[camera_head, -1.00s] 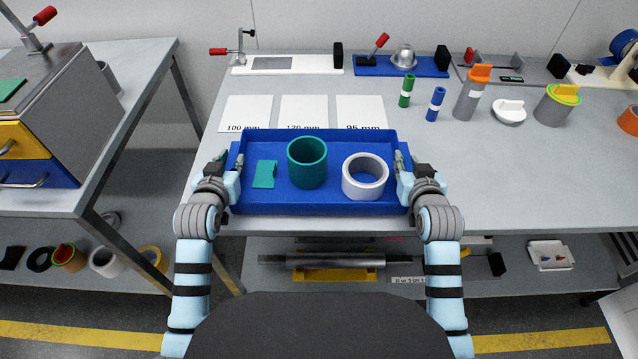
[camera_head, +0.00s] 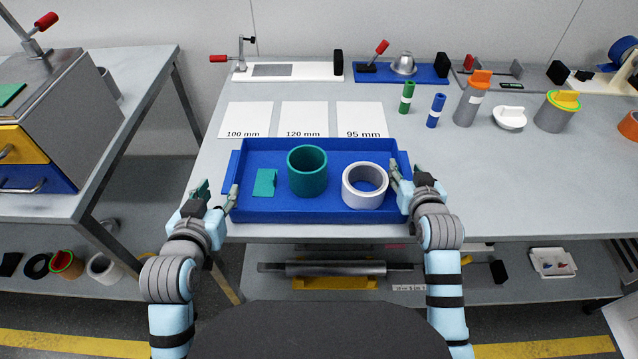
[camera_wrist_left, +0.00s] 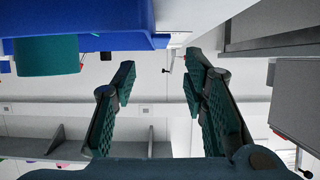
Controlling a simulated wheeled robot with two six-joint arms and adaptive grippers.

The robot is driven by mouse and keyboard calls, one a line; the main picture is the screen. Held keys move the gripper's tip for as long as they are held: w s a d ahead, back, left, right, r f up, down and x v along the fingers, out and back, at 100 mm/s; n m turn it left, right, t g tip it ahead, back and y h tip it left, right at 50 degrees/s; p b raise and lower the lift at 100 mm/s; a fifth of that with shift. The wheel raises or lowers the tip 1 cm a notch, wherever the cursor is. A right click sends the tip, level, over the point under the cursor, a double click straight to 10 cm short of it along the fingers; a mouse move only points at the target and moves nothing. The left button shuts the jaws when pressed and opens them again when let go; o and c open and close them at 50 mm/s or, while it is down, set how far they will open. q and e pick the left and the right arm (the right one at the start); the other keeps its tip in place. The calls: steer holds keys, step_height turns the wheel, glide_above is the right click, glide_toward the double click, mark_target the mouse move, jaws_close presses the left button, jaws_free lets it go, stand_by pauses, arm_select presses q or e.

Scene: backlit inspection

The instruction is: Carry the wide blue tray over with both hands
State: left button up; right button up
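The wide blue tray (camera_head: 275,217) sits at the near edge of the grey table, apparently resting on it. It holds a teal cylinder (camera_head: 307,182), a white ring (camera_head: 350,194) and a small flat teal piece (camera_head: 264,183). My left gripper (camera_head: 217,194) is open and empty, just off the tray's left end. In the left wrist view its fingers (camera_wrist_left: 158,105) are spread with nothing between them, and the tray's underside (camera_wrist_left: 105,42) shows at upper left. My right gripper (camera_head: 406,172) is at the tray's right end, its fingers looking spread around the end wall.
White cards (camera_head: 304,119) marked with sizes lie just behind the tray. Green (camera_head: 407,97) and blue (camera_head: 436,111) cylinders and a grey orange-topped cylinder (camera_head: 470,100) stand right of them. The table right of the tray is clear. A side bench (camera_head: 130,120) stands at left across a gap.

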arm_select(q)
steer(key=shift+s+r, duration=0.2)
steer(key=shift+s, duration=0.4)
steer(key=shift+s+r, duration=0.1)
steer(key=shift+s, duration=0.05)
arm_select(e)
steer(key=shift+s+r, duration=0.1)
steer(key=shift+s, duration=0.25)
steer(key=v, duration=1.1)
steer(key=shift+s+r, duration=0.1)
steer(key=shift+r, duration=0.05)
